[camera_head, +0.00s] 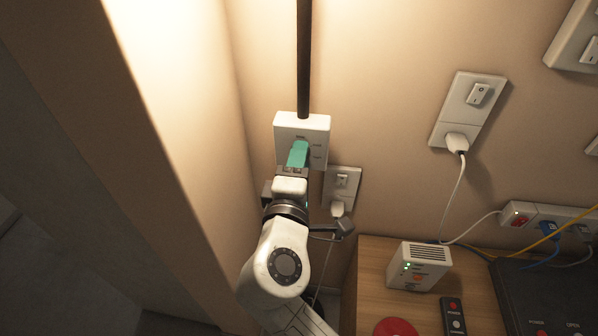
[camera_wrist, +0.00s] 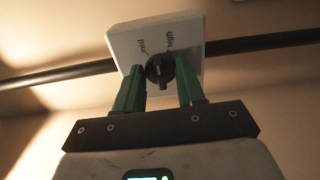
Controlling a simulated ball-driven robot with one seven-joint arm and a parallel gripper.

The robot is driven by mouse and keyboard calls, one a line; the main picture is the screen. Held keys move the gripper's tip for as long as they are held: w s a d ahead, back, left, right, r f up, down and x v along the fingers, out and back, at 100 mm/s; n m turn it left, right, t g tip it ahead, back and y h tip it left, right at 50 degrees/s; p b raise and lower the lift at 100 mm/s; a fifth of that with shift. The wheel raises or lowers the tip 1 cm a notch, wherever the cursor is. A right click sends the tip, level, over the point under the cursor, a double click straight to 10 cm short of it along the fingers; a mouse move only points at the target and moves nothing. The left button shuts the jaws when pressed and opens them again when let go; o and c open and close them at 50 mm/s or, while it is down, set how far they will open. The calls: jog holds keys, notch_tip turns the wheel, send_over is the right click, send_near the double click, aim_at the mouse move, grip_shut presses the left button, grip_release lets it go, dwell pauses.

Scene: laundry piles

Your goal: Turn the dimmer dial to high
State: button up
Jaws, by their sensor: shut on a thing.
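The dimmer is a white box (camera_head: 288,122) on the wall, below a dark vertical pipe. The round black dial (camera_wrist: 160,72) sits on this face, between my two teal fingers. My gripper (camera_head: 297,150) reaches up to the box from below and is shut on the dial. The fingers hide the dial in the head view. I cannot tell which label the dial's mark points to.
A switch and socket plate (camera_head: 342,184) with a plug is close to the right of my wrist. Another plate (camera_head: 470,105) with a plugged cable is farther right. A wooden table (camera_head: 375,285) holds a white router (camera_head: 418,268) and a remote (camera_head: 454,316). A wall corner is at left.

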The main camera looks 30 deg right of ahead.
jog(key=m+b, duration=0.1)
jog(key=m, duration=0.1)
jog(key=m+b, duration=0.4)
jog(key=shift+f, duration=0.25)
dwell(0.4)
jog(key=o, duration=1)
jog(key=shift+r, duration=0.1)
jog(key=v, duration=1)
jog(key=shift+s+a, duration=0.2)
jog(key=shift+s, duration=0.15)
